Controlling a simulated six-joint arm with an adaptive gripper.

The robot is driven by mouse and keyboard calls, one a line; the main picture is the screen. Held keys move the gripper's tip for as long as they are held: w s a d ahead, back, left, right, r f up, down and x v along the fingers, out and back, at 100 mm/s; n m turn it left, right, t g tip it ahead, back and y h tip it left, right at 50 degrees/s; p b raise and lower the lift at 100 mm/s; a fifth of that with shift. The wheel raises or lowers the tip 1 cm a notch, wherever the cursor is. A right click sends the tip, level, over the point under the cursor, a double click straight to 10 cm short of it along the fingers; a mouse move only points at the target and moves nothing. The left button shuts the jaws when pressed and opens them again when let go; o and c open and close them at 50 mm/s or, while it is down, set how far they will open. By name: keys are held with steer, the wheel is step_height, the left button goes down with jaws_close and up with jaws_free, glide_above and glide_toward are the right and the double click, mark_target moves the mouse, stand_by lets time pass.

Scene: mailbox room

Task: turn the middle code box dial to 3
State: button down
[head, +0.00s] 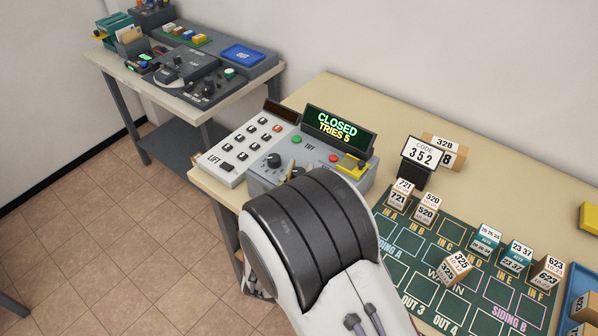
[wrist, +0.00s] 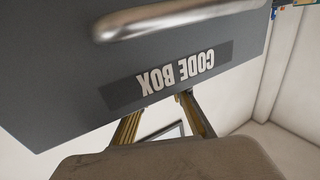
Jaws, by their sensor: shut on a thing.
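The grey code box (head: 262,178) stands on the bench in the head view, its screen (head: 337,127) reading "CLOSED TRIES 5". Its left dial (head: 273,160) is black and in plain sight. My gripper (head: 292,174) is at the box's top face, right of that dial, mostly hidden by my arm. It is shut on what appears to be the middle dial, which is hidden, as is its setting. In the wrist view, the box's labelled front (wrist: 215,85) appears upside down, and the yellow fingers of my gripper (wrist: 160,118) reach past its edge.
A white LIFT keypad (head: 238,150) stands left of the box. A code sign (head: 422,152) reading 352 and a green mat (head: 405,250) with several numbered blocks are to the right. A second table (head: 110,62) with equipment stands at the back left.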

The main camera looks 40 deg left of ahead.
steer(key=shift+n+g+y, duration=0.6)
steer(key=shift+n+y, duration=0.2)
steer(key=shift+y, duration=0.3)
steer(key=c, duration=1.8)
jaws_free()
steer(key=shift+o, duration=0.2)
steer(key=shift+m+t+h, duration=0.7)
steer(key=shift+m+h, duration=0.9)
steer(key=shift+h, duration=0.8)
steer(key=shift+m+t+h, duration=0.7)
steer(key=shift+m+h, duration=0.9)
steer(key=shift+h, duration=0.8)
